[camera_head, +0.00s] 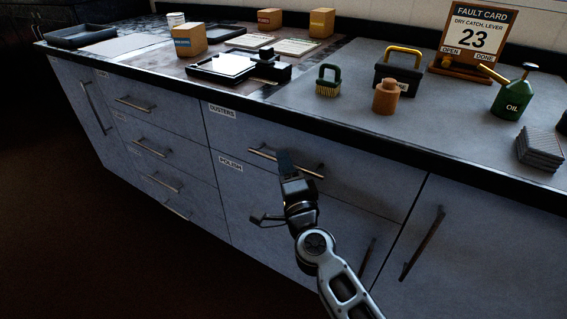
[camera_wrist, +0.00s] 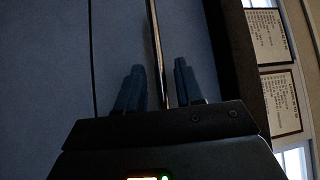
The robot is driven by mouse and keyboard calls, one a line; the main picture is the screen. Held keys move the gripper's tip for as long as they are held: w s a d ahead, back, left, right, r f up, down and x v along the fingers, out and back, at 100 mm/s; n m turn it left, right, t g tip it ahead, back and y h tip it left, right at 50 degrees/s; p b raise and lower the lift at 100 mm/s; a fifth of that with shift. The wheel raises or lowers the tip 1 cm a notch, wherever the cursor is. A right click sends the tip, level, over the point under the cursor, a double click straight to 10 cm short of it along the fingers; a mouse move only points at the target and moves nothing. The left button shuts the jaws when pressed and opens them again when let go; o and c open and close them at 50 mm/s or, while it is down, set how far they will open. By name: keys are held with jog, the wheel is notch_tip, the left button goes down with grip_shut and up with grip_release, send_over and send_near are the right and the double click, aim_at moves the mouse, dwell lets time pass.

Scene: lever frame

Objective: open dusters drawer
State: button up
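The dusters drawer (camera_head: 360,172) is a wide grey front under the counter, with a DUSTERS label (camera_head: 222,110) at its upper left. It looks closed, level with the fronts around it. Its bar handle (camera_head: 312,173) runs across the front, and my gripper covers part of it. My gripper (camera_head: 284,158) is at the middle of the handle. In the wrist view the handle (camera_wrist: 155,40) passes between the two blue-grey fingers of my gripper (camera_wrist: 160,85). The fingers are apart, with a gap visible on each side of the bar.
A POLISH label (camera_head: 231,164) marks the front below. A narrower drawer stack (camera_head: 165,150) is on the left, and a front with a slanting-looking handle (camera_head: 422,245) is on the right. The counter edge (camera_head: 330,135) overhangs above. A brush (camera_head: 328,88) and wooden jar (camera_head: 386,98) stand on top.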

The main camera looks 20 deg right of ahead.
jog(key=shift+w+d+r, duration=0.1)
jog(key=shift+w+d, duration=0.05)
jog(key=shift+w, duration=0.6)
jog(key=shift+c, duration=0.5)
grip_shut()
